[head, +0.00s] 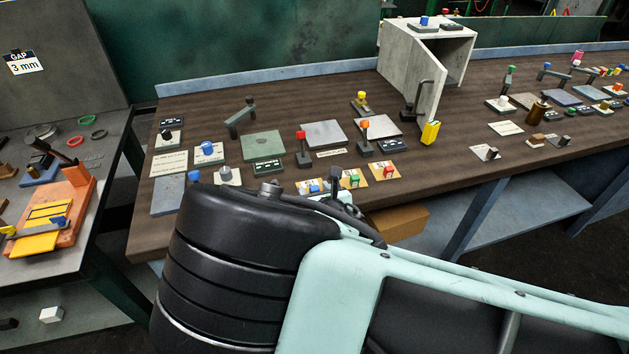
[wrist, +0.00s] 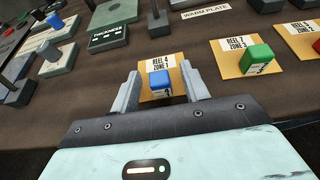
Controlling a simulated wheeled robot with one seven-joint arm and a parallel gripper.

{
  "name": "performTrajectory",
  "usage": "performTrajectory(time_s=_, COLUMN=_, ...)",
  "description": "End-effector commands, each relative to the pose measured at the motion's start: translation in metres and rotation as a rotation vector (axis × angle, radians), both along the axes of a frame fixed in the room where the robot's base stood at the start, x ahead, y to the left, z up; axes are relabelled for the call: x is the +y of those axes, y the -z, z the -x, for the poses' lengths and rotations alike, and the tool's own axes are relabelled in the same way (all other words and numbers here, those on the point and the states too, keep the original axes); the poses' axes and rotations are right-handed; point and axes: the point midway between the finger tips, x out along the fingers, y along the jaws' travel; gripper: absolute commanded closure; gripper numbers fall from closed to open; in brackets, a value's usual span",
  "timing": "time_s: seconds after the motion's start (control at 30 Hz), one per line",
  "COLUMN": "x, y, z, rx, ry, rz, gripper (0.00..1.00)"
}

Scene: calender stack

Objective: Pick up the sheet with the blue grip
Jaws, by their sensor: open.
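A tan sheet (wrist: 146,95) with a blue block grip (wrist: 161,82) lies flat on the brown bench, with a white label reading "REEL 4 ZONE 1". In the wrist view it is straight ahead of my gripper (wrist: 160,75). The two grey fingers are open, one on each side of the blue grip, with gaps to it. I cannot tell how high the fingertips are above the bench. In the head view the blue grip (head: 314,189) shows just beyond my arm, which hides part of the sheet and my fingers.
To the right lie similar tan sheets with a green grip (wrist: 258,58) and a red grip (head: 387,171). A thickness block (wrist: 108,37) and posts stand beyond on the left. Another blue knob (head: 207,148) stands farther left. The bench's front edge is close.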

Motion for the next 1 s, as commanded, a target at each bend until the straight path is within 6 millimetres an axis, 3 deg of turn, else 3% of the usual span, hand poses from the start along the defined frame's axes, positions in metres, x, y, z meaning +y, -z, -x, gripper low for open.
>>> performTrajectory(time_s=0.3, x=0.001, y=0.001, z=0.003, rx=0.0, ry=-0.001, rz=0.001, gripper=0.55)
performTrajectory(time_s=0.47, x=0.001, y=0.001, z=0.002, rx=0.0, ry=-0.001, rz=0.001, gripper=0.96)
performTrajectory(time_s=0.5, x=0.001, y=0.001, z=0.002, rx=0.0, ry=-0.001, rz=0.001, gripper=1.0)
performTrajectory(time_s=0.83, x=0.002, y=-0.003, z=0.002, rx=-0.001, ry=-0.001, rz=-0.001, gripper=1.0)
performTrajectory(time_s=1.0, x=0.001, y=-0.027, z=0.003, rx=-0.002, ry=0.001, rz=-0.003, gripper=1.0)
